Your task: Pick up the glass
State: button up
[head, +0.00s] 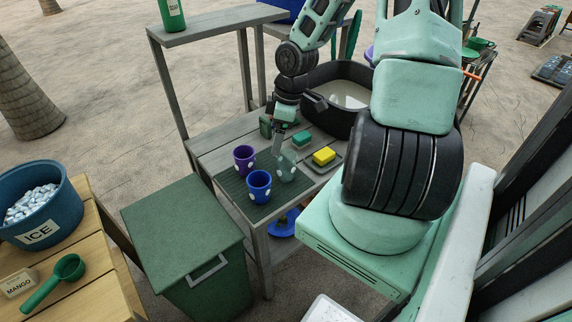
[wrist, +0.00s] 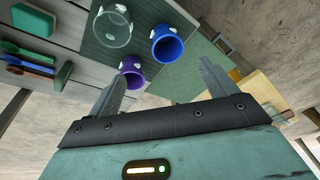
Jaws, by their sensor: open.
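The clear glass (head: 287,168) stands on a dark green mat (head: 232,188) on the grey wooden table, with a purple cup (head: 244,159) and a blue cup (head: 259,186) beside it. In the wrist view the glass (wrist: 112,27) is at the top left, next to the blue cup (wrist: 167,45) and the purple cup (wrist: 132,75).
A black basin (head: 325,110) stands behind. A green bin (head: 185,240) stands at the left. A blue ice bucket (head: 45,232) and green scoop (head: 66,268) sit on a wooden table.

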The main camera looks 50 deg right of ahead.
jog(key=s+d+t+p, duration=0.1)
jog(key=s+d+t, duration=0.15)
jog(key=d, duration=0.65)
jog(key=b, duration=0.2)
send_near(292, 152)
jog(key=shift+m, duration=0.4)
jog(key=a+f, duration=0.1)
jog(key=f, duration=0.1)
jog(key=w+a+f, duration=0.1)
jog(key=a+f, duration=0.2)
jog(key=f, duration=0.1)
jog(key=shift+w+a+f, duration=0.2)
jog(key=shift+w+f, duration=0.1)
jog(key=shift+w, duration=0.05)
jog(key=shift+w+p+x, duration=0.2)
jog(key=shift+p+x, duration=0.2)
jog(key=shift+x, duration=2.3)
jog(key=shift+d, duration=0.1)
jog(key=shift+r, duration=0.1)
jog(key=c, duration=1.2)
